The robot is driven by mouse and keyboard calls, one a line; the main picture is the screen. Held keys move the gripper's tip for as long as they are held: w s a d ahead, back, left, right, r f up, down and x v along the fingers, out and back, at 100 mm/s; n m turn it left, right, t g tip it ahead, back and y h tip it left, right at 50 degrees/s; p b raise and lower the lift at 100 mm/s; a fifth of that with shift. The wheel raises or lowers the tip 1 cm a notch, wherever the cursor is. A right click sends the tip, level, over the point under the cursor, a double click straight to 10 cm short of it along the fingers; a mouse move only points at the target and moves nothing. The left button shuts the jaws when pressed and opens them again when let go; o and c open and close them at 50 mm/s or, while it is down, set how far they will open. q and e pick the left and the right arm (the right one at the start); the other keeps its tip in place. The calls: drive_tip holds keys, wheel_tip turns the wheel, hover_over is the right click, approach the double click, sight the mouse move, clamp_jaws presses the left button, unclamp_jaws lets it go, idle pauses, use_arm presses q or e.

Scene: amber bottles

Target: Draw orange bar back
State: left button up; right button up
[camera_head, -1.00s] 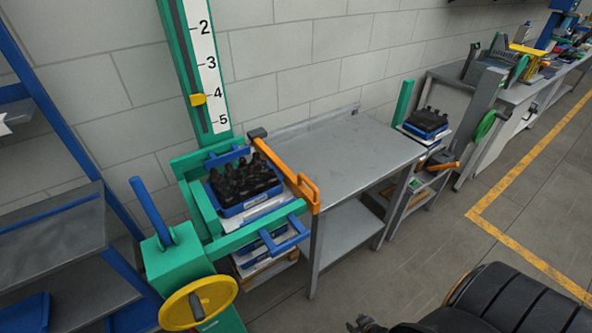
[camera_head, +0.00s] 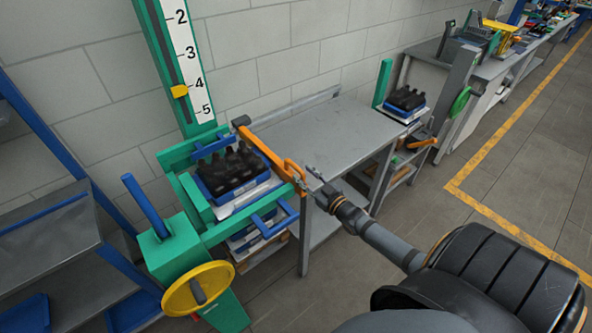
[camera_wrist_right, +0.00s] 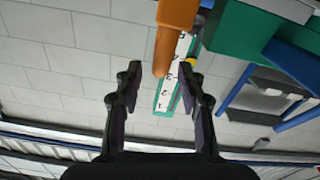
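The orange bar (camera_head: 262,147) lies across the right side of the green frame (camera_head: 180,160), with a dark block at its far end and a looped handle at its near end. My right gripper (camera_head: 307,180) is at the handle end of the bar. In the right wrist view the orange bar (camera_wrist_right: 172,38) reaches down between the two spread fingers of my right gripper (camera_wrist_right: 158,74), with gaps on both sides. The gripper is open. My left gripper is not in view.
A blue crate (camera_head: 228,192) of dark bottles sits inside the green frame. A grey table (camera_head: 325,135) adjoins the bar on the right. A yellow handwheel (camera_head: 182,301) and blue lever (camera_head: 140,197) are at the left. Open floor (camera_head: 430,215) lies to the right.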

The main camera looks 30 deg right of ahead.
sight(300, 171)
drive_tip(key=w, duration=0.5)
drive_tip(key=shift+w+a+f, duration=0.1)
drive_tip(key=shift+w+a, duration=0.05)
drive_tip(key=shift+c, duration=0.2)
clamp_jaws()
